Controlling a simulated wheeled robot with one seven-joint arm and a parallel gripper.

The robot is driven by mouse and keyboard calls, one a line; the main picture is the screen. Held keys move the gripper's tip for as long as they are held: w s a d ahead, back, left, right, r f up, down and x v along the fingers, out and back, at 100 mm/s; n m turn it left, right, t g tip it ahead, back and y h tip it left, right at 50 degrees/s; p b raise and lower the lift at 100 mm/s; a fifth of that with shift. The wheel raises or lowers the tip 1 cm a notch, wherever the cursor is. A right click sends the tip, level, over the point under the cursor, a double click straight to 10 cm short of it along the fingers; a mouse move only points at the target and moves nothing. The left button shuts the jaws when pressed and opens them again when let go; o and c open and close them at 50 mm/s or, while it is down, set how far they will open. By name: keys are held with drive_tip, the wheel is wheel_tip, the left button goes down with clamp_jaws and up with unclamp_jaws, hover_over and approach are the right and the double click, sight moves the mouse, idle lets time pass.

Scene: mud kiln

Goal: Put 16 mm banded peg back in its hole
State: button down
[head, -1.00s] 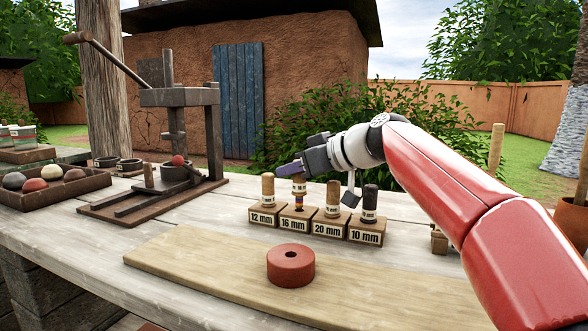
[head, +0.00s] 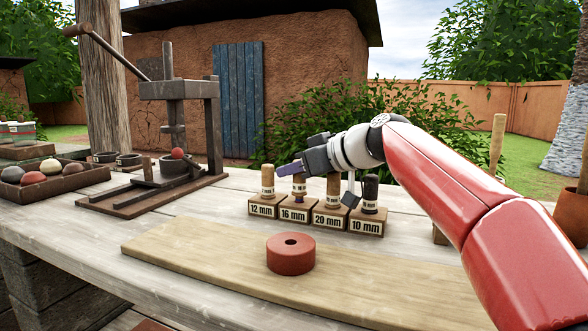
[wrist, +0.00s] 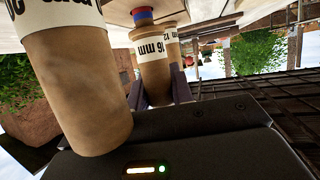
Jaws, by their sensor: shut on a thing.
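The 16 mm banded peg (head: 299,187) is a tan wooden peg with a white label and coloured bands below it. It stands upright at the block marked 16 mm (head: 295,215), its lower end apparently in the hole. A purple band shows just above the block. My gripper (head: 297,171) is shut on the peg's top. In the wrist view the fingers (wrist: 162,90) sit either side of the peg (wrist: 152,65), with red and blue bands showing beyond its label. How deep the peg sits is hidden.
Close neighbours are the 12 mm peg (head: 267,180) on the left, and the 20 mm peg (head: 333,192) and dark 10 mm peg (head: 370,192) on the right. A red ring (head: 291,262) lies on a board (head: 200,255) in front. A press (head: 180,130) stands left.

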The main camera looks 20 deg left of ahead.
drive_tip(key=c, duration=1.1)
unclamp_jaws()
drive_tip(key=shift+f, duration=0.15)
drive_tip(key=shift+c, duration=0.2)
drive_tip(key=shift+b+v, duration=0.3)
drive_tip(key=shift+v, duration=3.65)
